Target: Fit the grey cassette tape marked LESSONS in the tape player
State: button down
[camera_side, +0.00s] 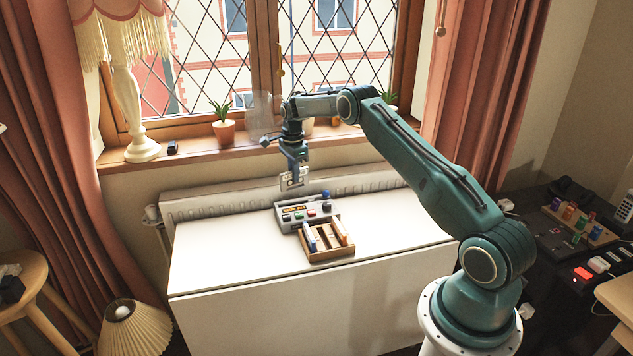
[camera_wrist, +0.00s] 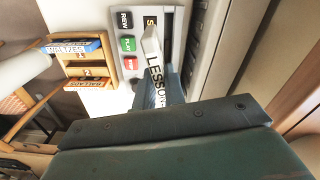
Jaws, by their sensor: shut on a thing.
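My gripper (camera_side: 293,170) is shut on the grey cassette tape (camera_side: 291,180) and holds it upright above the tape player, with a gap between them. The grey tape player (camera_side: 291,223) stands at the back of the white table. It has coloured buttons and a dark slot on top. In the wrist view the tape player (camera_wrist: 138,32) shows REW, a green PLAY and a red button beside the cassette.
A wooden rack (camera_side: 330,257) in front of the player holds a blue cassette (camera_side: 309,237) and an orange cassette (camera_side: 341,231). A radiator (camera_side: 230,205) runs behind the white table (camera_side: 220,262). The table's left side is clear. A potted plant (camera_side: 224,132) stands on the sill.

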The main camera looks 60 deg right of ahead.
aim_at(292, 186)
jog(key=shift+w+d+f+m, duration=0.2)
jog(key=shift+w+f+m, duration=0.15)
jog(key=shift+f+m, duration=0.3)
jog(key=shift+w+d+f+m, duration=0.15)
jog(key=shift+w+f+m, duration=0.25)
jog(key=shift+m, duration=0.35)
jog(key=shift+f, duration=0.1)
jog(key=shift+f, duration=1.95)
jog(key=shift+f, duration=1.95)
jog(key=c, duration=1.1)
grip_release()
jog(key=shift+c, duration=0.2)
jog(key=shift+r, duration=0.15)
notch_tip(292, 186, up, 7)
